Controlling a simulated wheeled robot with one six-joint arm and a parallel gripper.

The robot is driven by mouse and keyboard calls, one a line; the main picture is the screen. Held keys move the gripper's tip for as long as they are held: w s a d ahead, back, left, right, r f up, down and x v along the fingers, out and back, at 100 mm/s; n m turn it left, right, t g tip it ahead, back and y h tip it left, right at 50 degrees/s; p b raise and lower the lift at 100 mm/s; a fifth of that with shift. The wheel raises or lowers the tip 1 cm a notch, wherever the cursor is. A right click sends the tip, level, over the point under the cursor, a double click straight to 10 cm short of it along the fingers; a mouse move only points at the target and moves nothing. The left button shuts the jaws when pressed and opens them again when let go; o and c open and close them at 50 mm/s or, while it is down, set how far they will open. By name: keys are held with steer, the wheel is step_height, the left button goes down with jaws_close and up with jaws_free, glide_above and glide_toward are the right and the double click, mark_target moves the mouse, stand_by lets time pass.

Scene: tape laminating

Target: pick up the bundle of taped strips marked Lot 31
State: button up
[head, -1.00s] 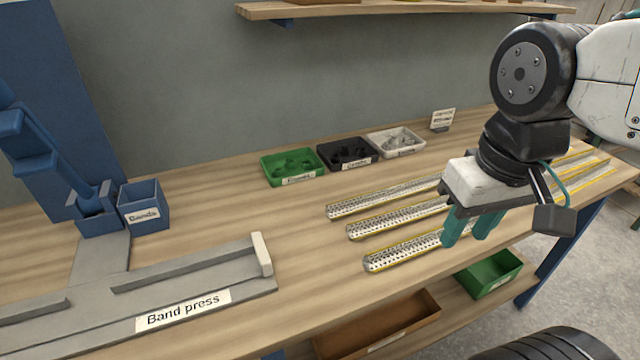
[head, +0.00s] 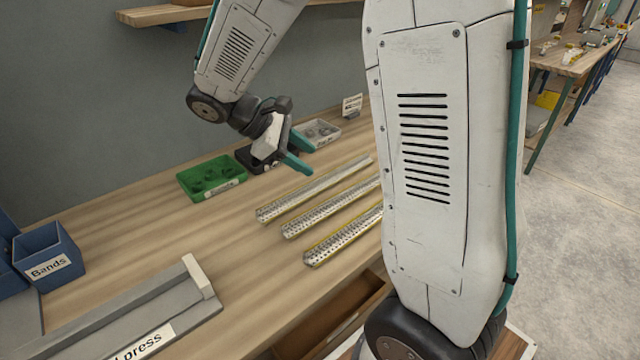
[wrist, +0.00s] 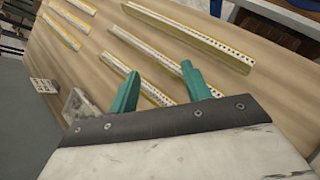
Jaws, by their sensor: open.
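Three long silvery perforated strip bundles with yellow edges lie side by side on the bench: a back one (head: 315,189), a middle one (head: 330,208) and a front one (head: 343,238). My arm hides the right ends of some. No Lot 31 mark is readable on any of them. My gripper (head: 306,156) is open and empty, above the bench near the small trays and behind the back bundle. In the wrist view my teal fingers (wrist: 160,70) are apart, with the nearest bundle (wrist: 140,80) seen beyond them. More yellow-edged bundles (wrist: 68,19) lie at the upper left there.
A green tray (head: 210,178), a black tray (head: 243,155) and a white tray (head: 324,129) stand along the back, near a small sign card (head: 352,104). The band press (head: 150,315) and blue Bands box (head: 48,255) are at the left. A shelf (head: 165,14) hangs above.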

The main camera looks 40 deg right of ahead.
mark_target(317, 176)
steer(key=w+f+n+h, duration=0.1)
steer(key=w+f, duration=0.2)
steer(key=w+d+f+n+h, duration=0.1)
steer(key=w+f+n+h, duration=0.1)
steer(key=w+f, duration=0.1)
steer(key=w+f+n+h, duration=0.1)
steer(key=w+f+n, duration=0.1)
steer(key=w+f, duration=0.1)
steer(key=shift+w+d+f+h, duration=0.3)
steer(key=shift+w+f, duration=0.1)
steer(key=shift+f, duration=0.15)
steer(key=shift+d+f+n, duration=0.2)
steer(key=shift+d+n, duration=0.05)
steer(key=shift+n, duration=0.05)
steer(key=x, duration=0.7)
steer(key=shift+d, duration=0.1)
jaws_close()
